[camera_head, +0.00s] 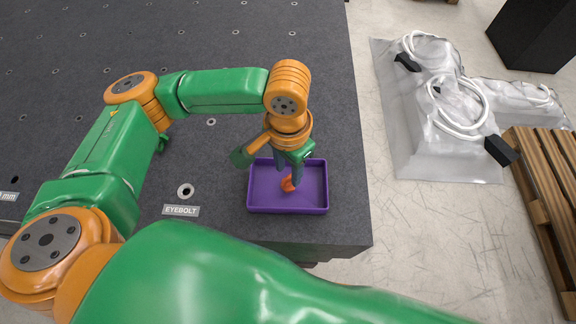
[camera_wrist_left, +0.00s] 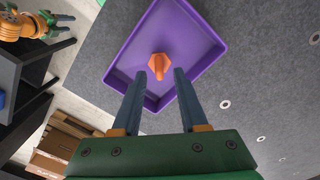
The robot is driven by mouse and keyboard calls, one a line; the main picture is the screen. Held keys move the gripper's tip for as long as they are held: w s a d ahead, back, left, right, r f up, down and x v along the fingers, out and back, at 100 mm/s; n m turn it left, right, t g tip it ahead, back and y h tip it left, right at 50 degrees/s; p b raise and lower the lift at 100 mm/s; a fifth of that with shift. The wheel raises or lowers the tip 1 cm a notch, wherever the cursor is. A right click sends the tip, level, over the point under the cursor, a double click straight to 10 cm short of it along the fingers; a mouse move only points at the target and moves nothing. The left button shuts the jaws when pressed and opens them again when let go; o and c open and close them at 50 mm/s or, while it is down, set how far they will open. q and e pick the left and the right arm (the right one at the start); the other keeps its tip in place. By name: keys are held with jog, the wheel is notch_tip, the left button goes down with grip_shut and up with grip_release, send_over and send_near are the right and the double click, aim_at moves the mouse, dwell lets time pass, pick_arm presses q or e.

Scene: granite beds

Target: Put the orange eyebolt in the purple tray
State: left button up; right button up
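The orange eyebolt (camera_head: 287,184) lies in the purple tray (camera_head: 316,208), on its floor. In the left wrist view the eyebolt (camera_wrist_left: 159,64) sits between and just beyond the tips of my left gripper (camera_wrist_left: 160,72), with a gap on each side. The tray (camera_wrist_left: 207,38) spreads around it. In the head view my left gripper (camera_head: 288,182) points down over the tray, fingers apart, partly hiding the eyebolt. My right gripper (camera_wrist_left: 63,24) shows small at the top left of the left wrist view, its fingers apart and empty.
The tray stands on a dark granite bed (camera_head: 230,150) near its right edge. An EYEBOLT label (camera_head: 181,211) and a ring-shaped hole (camera_head: 185,190) lie left of it. Plastic-wrapped goods (camera_head: 440,150) and a wooden pallet (camera_head: 545,190) are on the floor at right.

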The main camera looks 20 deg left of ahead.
aim_at(288, 176)
pick_arm(q)
notch_tip(288, 176, up, 12)
jog(key=shift+r, duration=0.2)
dwell(0.6)
